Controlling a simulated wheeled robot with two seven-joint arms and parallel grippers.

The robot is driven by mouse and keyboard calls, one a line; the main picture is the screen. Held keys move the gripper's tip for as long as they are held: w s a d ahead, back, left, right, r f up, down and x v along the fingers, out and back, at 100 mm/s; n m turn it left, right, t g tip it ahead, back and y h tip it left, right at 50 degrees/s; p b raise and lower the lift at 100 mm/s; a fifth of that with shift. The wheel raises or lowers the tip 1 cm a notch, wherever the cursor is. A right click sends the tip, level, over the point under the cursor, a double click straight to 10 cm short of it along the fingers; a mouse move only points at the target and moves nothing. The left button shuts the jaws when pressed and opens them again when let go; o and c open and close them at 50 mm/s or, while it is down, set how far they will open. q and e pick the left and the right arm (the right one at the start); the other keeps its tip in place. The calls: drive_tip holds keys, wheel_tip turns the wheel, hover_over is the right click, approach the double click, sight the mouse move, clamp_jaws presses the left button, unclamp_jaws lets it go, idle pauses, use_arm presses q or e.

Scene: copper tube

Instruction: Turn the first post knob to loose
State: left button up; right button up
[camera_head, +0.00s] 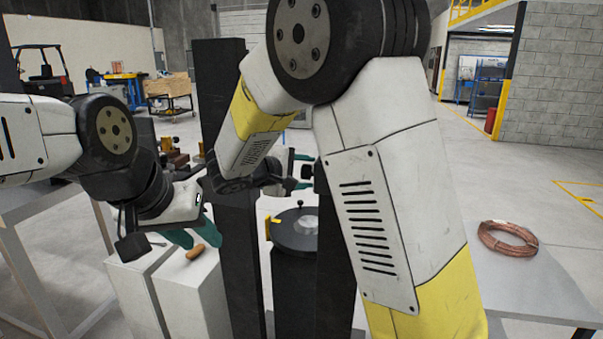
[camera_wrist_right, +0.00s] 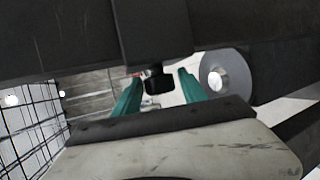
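A small black knob (camera_wrist_right: 157,80) sticks out from a dark post part (camera_wrist_right: 155,30) in the right wrist view. My right gripper (camera_wrist_right: 160,77) has its two teal fingers apart, one on each side of the knob; I see no contact. In the head view the right gripper (camera_head: 296,170) is partly hidden behind my own right arm, and the knob cannot be made out. Tall black posts (camera_head: 236,255) stand ahead. My left gripper (camera_head: 195,234) hangs at the left with its teal fingers apart and empty, above a white pedestal.
White pedestals (camera_head: 190,290) stand at the lower left, with an orange-brown handle (camera_head: 195,252) on top. A dark round turntable (camera_head: 297,228) stands at the centre. A copper coil (camera_head: 507,238) lies on a grey table (camera_head: 530,285) at the right. A grey roller (camera_wrist_right: 225,74) is close beside the right fingers.

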clamp_jaws()
drive_tip(key=n+g+y, duration=0.1)
drive_tip(key=g, duration=0.2)
drive_tip(key=shift+w+r+y, duration=0.1)
drive_tip(key=shift+r+y, duration=0.05)
drive_tip(key=shift+y, duration=0.25)
drive_tip(key=shift+n+g+y, duration=0.4)
drive_tip(key=shift+g+y, duration=0.2)
drive_tip(key=shift+g, duration=0.8)
drive_tip(key=shift+o, duration=1.6)
unclamp_jaws()
